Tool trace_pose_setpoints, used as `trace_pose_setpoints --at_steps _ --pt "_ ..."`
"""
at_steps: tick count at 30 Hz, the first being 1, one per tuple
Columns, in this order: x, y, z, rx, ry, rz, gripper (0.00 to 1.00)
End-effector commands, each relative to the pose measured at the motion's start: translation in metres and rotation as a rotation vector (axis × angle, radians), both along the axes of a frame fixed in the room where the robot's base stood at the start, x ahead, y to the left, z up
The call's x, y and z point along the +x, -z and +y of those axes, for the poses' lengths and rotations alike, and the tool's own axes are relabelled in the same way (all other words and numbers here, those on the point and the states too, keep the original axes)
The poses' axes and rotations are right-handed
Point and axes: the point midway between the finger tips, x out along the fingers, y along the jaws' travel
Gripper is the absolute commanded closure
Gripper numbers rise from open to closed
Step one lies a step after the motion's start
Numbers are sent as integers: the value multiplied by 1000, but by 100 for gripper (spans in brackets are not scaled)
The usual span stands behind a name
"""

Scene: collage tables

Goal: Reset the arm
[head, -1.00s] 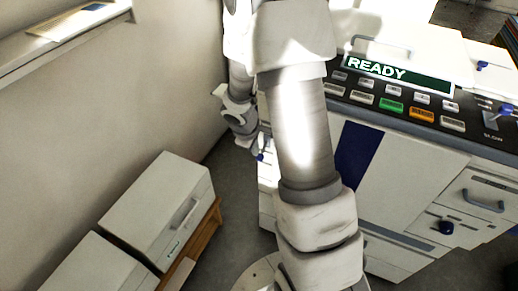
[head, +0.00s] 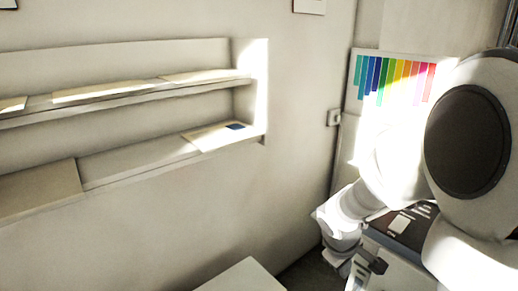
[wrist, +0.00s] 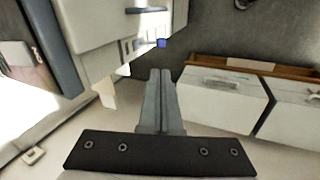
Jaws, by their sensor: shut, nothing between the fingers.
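My gripper (wrist: 160,73) shows in the wrist view with its two grey fingers pressed together and nothing between them. It points out over the floor, between the white machine on the left and the white boxes on the right, touching neither as far as I can see. In the head view my white arm fills the right side, with a large round dark joint cap. The arm's far end hangs in front of the machine there, and the fingers cannot be made out clearly.
The machine's dark control panel (head: 405,228) shows partly behind my arm. Wall shelves (head: 140,91) hold papers on the left. A colour chart (head: 392,82) hangs at the back. Bare floor (wrist: 215,35) lies beyond the fingers.

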Motion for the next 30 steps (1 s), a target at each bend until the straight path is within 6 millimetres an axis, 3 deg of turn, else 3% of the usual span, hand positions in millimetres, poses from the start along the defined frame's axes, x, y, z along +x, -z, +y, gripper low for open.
trace_pose_setpoints --at_steps 1,3,9,15,22,30 --pt "-6 -31 2 8 35 -34 100" --pt "-16 -59 5 28 89 -67 100" --pt "-52 -129 18 109 223 -155 100" --pt "-93 -187 37 226 335 -232 100" --pt "-137 -234 62 379 415 -295 100" --pt "-160 -250 77 468 445 -316 100"
